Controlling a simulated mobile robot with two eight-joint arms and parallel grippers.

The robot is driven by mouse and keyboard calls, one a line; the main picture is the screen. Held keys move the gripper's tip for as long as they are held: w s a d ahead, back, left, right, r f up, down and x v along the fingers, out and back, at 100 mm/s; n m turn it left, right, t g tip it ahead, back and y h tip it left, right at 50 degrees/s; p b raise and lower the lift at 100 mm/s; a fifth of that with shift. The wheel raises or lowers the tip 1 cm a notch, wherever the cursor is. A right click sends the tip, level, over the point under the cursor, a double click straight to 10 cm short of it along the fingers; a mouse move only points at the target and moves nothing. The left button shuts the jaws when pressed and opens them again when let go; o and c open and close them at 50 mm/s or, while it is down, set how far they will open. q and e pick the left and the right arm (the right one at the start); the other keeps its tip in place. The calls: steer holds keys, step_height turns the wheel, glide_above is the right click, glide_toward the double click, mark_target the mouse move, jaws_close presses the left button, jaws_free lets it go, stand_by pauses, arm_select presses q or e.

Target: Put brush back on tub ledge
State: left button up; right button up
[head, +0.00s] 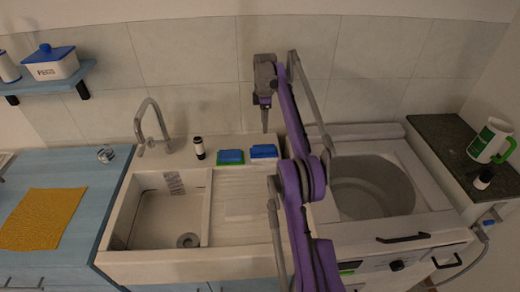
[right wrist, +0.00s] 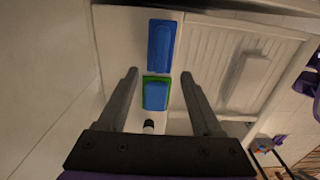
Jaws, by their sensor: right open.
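No brush is clearly recognisable. A pale flat block, possibly the brush, lies on the ribbed drainboard in the right wrist view (right wrist: 243,82) and shows faintly in the head view. On the ledge behind the sink are a blue block (head: 264,151) and a blue-and-green sponge (head: 230,157); both show in the right wrist view (right wrist: 160,45). My right gripper (head: 265,128) is open and empty, fingers down, above the back of the ledge. In the wrist view, the sponge lies between its fingers (right wrist: 158,82), apart from them. My left gripper is not in view.
A dark bottle (head: 199,148) and a curved faucet (head: 152,125) stand on the ledge. The sink basin (head: 150,225) is left of the drainboard (head: 240,235). A round washer tub (head: 370,185) is at right. A yellow cloth (head: 40,218) lies on the blue counter.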

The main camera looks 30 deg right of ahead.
steer(key=s+a+r+m+t, duration=0.25)
steer(key=s+a+r, duration=0.2)
steer(key=a, duration=0.35)
steer(key=s+a+r+m+t, duration=0.1)
steer(key=s+a+r+m, duration=0.25)
steer(key=s+a, duration=0.35)
steer(key=s+a+f+m+t, duration=0.1)
steer(key=s+a+f+m, duration=0.1)
steer(key=s+a+f, duration=0.2)
steer(key=s+a+f+m+t, duration=0.1)
steer(key=s+a+f, duration=0.3)
steer(key=s, duration=0.7)
steer(key=s+a+f+m+t, duration=0.1)
steer(key=s+a+f+m, duration=0.2)
steer(key=s, duration=0.5)
steer(key=shift+a+f, duration=0.85)
steer(key=shift+f, duration=0.05)
